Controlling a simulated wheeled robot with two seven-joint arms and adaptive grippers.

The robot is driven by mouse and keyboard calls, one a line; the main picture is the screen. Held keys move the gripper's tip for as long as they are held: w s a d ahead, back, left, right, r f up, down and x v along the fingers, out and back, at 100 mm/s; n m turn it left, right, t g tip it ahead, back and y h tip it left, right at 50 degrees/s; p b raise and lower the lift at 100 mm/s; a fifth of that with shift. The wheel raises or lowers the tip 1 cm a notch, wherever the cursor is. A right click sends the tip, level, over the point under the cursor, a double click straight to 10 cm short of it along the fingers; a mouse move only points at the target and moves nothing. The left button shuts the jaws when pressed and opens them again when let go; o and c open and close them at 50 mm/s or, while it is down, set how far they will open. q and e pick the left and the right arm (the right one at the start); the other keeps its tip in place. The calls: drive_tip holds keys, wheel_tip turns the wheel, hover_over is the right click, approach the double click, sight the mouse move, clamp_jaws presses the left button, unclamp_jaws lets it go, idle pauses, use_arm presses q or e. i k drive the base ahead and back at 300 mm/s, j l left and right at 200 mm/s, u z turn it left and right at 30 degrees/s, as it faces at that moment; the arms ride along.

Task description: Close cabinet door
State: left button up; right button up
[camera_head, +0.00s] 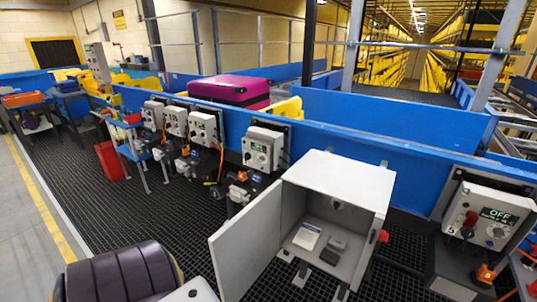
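A light grey metal cabinet (348,182) stands right of centre with its front facing me. Its door (246,245) is hinged on the left side and stands wide open, swung out towards me. Inside the cabinet I see a white card or label (306,236) and a small grey block (337,243) on the lower surface. A red part (383,236) sticks out of the cabinet's right side. Neither of my grippers shows in this view.
A dark ribbed rounded object (120,275) is at the bottom left, close to the door. A control box with a display reading OFF (490,215) stands at the right. Several grey control boxes and a magenta suitcase (230,90) are behind, along the blue conveyor wall (400,130).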

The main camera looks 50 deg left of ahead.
sight(242, 249)
drive_tip(key=k+j, duration=0.1)
drive_tip(key=j, duration=0.3)
drive_tip(key=k+j, duration=0.1)
drive_tip(key=j, duration=0.25)
drive_tip(key=k+j, duration=0.1)
drive_tip(key=j, duration=0.3)
drive_tip(key=k+j, duration=0.1)
drive_tip(key=j, duration=0.3)
drive_tip(key=k+j, duration=0.1)
drive_tip(key=j, duration=0.25)
drive_tip(key=k+j, duration=0.1)
drive_tip(key=j, duration=0.3)
drive_tip(key=k+j, duration=0.1)
drive_tip(key=j, duration=0.3)
